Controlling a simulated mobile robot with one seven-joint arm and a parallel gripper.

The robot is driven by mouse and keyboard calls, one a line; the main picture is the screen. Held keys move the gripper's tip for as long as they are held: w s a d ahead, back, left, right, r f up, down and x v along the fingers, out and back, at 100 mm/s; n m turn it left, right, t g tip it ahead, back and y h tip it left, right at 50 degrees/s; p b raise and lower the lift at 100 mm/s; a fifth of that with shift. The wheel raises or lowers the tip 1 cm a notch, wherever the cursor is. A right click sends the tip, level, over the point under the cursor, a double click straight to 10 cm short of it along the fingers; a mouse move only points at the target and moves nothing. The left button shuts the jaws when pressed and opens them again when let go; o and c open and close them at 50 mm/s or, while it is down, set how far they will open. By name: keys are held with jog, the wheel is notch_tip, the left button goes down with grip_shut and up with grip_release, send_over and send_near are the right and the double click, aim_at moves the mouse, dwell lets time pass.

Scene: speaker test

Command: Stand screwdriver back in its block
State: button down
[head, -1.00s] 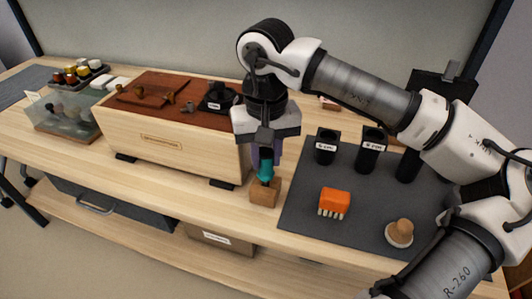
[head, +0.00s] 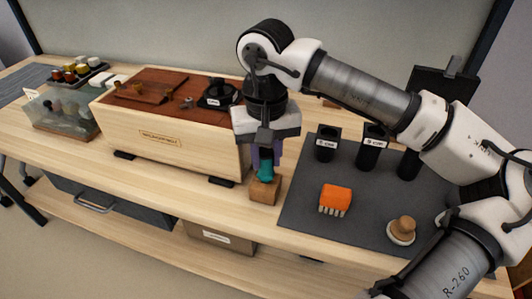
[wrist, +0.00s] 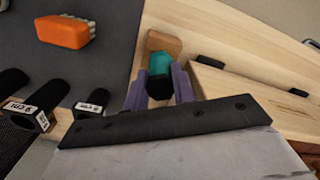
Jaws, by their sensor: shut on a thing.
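The screwdriver has a teal handle (head: 265,164) with a dark end. It stands upright at the small brown wooden block (head: 264,190) on the bench. My gripper (head: 266,158) is above the block, its purple fingers shut on the screwdriver handle. In the wrist view the teal handle (wrist: 160,66) lies between the two fingers (wrist: 160,88), with the wooden block (wrist: 164,44) just beyond it. The handle's lower end meets the top of the block. The shaft is not visible, and how deep it sits in the block cannot be told.
A long wooden box (head: 165,136) with a reddish-brown top stands close on the left. A dark mat (head: 300,205) on the right bears an orange brush (head: 335,198), a wooden knob-shaped thing (head: 402,229) and black labelled cups (head: 326,143). Bare bench lies in front of the block.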

jog(key=shift+f, duration=0.3)
jog(key=c, duration=1.1)
grip_release()
